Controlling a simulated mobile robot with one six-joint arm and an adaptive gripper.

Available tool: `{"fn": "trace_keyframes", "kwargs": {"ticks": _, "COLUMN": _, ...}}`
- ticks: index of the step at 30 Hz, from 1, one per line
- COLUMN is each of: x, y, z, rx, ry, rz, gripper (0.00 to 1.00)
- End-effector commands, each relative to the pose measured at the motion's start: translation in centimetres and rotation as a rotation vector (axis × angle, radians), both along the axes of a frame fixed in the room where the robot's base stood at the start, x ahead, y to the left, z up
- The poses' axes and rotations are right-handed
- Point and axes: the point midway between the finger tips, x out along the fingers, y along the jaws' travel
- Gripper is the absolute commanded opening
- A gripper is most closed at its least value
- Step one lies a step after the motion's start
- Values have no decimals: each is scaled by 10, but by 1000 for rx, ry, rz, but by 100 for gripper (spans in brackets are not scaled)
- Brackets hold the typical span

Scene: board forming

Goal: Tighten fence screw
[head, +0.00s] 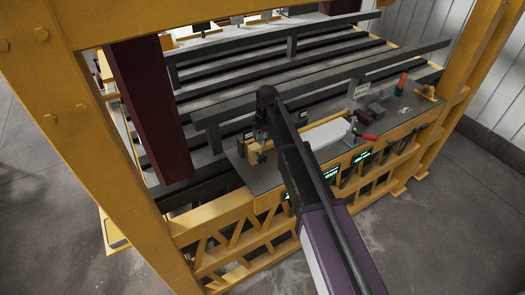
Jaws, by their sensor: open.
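My arm reaches up from the bottom of the head view. My gripper (261,136) is at its far end, low over the left part of the grey work plate (262,181). Its fingers are small and dark here, and it is open. A narrow tan strip (291,136), possibly the fence, runs along the plate behind my arm, with its left end close to my gripper. I cannot make out the fence screw; it is too small or hidden by my gripper and arm. I cannot tell whether my gripper touches anything.
A pale flat board (326,133) lies right of my arm, near a red-handled clamp (368,137). An orange-handled tool (401,83) and a yellow bracket (428,92) are farther right. Grey rails (325,78) lie behind.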

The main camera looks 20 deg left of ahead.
Motion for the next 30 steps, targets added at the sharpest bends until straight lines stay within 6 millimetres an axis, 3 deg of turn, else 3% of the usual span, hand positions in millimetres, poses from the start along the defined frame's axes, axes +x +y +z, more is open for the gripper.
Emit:
{"fn": "trace_keyframes", "kwargs": {"ticks": 1, "x": -1, "y": -1, "z": 14, "rx": -18, "ry": -26, "rz": 7, "gripper": 43}}
{"fn": "trace_keyframes", "kwargs": {"ticks": 8, "x": 3, "y": -3, "z": 26, "rx": -72, "ry": -101, "rz": 26, "gripper": 43}}
{"fn": "trace_keyframes", "kwargs": {"ticks": 30, "x": 4, "y": -3, "z": 16, "rx": -77, "ry": -110, "rz": 27, "gripper": 43}}
